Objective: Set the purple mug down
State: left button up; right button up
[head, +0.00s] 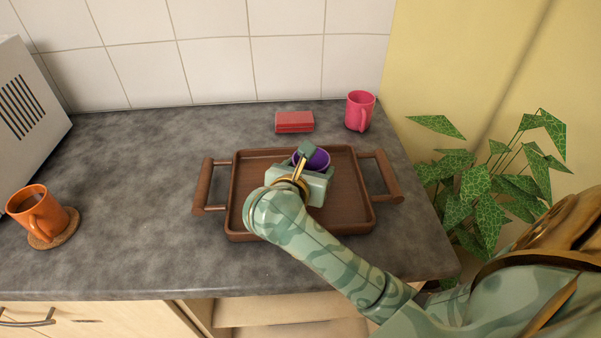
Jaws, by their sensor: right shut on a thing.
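The purple mug (317,158) shows at the middle of the head view, over the brown wooden tray (350,205). Only its upper part is visible; my right gripper hides the rest. My right gripper (307,160) is shut on the purple mug, with my arm reaching in from the lower right. I cannot tell whether the mug's base touches the tray floor. My left gripper is not in view.
A pink mug (359,111) and a red block-like item (294,121) stand behind the tray. An orange mug (37,212) sits on a cork coaster (58,238) at left. A plant (490,185) is at right. The grey counter (130,200) left of the tray is clear.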

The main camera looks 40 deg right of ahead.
jog(key=shift+a+r, duration=0.1)
jog(key=shift+a, duration=0.15)
jog(key=shift+s+d, duration=0.1)
jog(key=shift+d, duration=0.05)
jog(key=shift+s+d, duration=0.1)
jog(key=shift+d, duration=0.1)
jog(key=o, duration=0.8)
jog(key=shift+f, duration=0.2)
jog(key=o, duration=0.4)
jog(key=shift+a, duration=0.1)
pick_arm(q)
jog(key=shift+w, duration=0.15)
pick_arm(e)
jog(key=shift+r, duration=0.1)
